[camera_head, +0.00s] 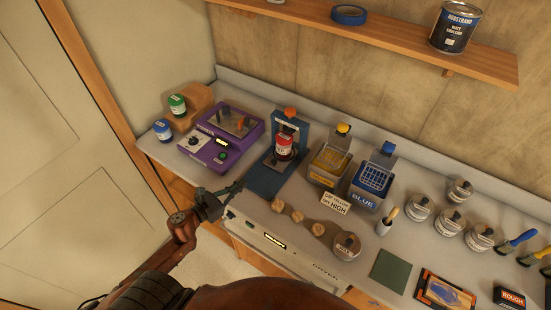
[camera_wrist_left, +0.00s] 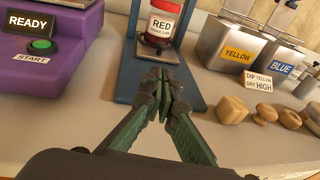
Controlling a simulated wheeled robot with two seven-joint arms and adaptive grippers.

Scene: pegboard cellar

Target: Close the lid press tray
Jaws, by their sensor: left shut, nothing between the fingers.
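The blue lid press (camera_head: 268,180) stands on the bench with an orange knob on top. My left gripper (camera_head: 238,186) is shut and empty, in front of the press toward the bench's front edge. My right gripper is not in view.
A purple machine (camera_head: 221,136) stands left of the press. Yellow (camera_head: 328,165) and blue (camera_head: 371,184) dip tanks stand right of it, with a small sign (camera_head: 335,202) in front. A shelf (camera_head: 390,45) hangs behind.

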